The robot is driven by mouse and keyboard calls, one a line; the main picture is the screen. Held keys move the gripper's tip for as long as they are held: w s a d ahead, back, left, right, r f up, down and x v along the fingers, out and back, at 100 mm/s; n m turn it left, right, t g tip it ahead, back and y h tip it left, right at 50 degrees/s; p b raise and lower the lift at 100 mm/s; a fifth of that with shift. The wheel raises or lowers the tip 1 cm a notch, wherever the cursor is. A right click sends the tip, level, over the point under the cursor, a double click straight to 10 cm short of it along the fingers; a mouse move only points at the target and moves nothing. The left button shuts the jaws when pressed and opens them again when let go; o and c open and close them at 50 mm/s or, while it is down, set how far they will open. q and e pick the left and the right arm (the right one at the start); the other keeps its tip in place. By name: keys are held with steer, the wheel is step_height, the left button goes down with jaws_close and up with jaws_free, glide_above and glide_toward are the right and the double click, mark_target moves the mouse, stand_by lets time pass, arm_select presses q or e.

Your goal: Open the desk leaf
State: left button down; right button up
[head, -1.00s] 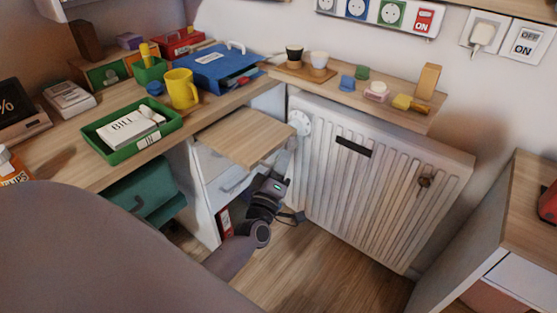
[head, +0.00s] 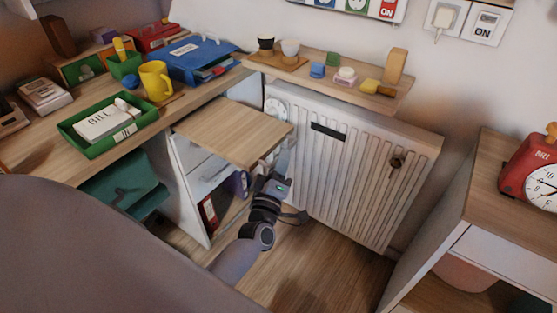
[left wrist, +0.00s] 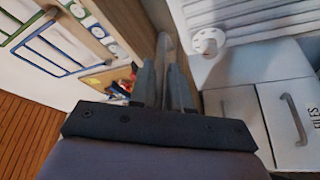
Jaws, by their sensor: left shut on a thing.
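The desk leaf (head: 235,128) is a light wooden board standing out from the desk beside the radiator, roughly level. My left gripper (head: 281,163) is at the leaf's front right end, below its top surface. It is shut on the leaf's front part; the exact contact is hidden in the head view. In the left wrist view the fingers (left wrist: 166,88) are close together around a narrow pale bar (left wrist: 163,45), with a wooden surface (left wrist: 143,22) beside it. My right gripper is not in view.
The desk holds a green tray (head: 75,150), a yellow mug (head: 156,80) and a blue folder (head: 203,60). A white radiator (head: 345,165) stands close to the right of my gripper. A cabinet with a red clock (head: 530,170) is farther right. Floor (head: 315,275) is free in front.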

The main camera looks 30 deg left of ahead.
arm_select(q)
steer(key=shift+f, duration=0.1)
steer(key=c, duration=1.2)
jaws_free()
steer(key=shift+o, duration=0.2)
steer(key=v, duration=0.7)
steer(key=shift+p, duration=0.3)
steer(key=shift+s, duration=0.1)
steer(key=shift+d, duration=0.1)
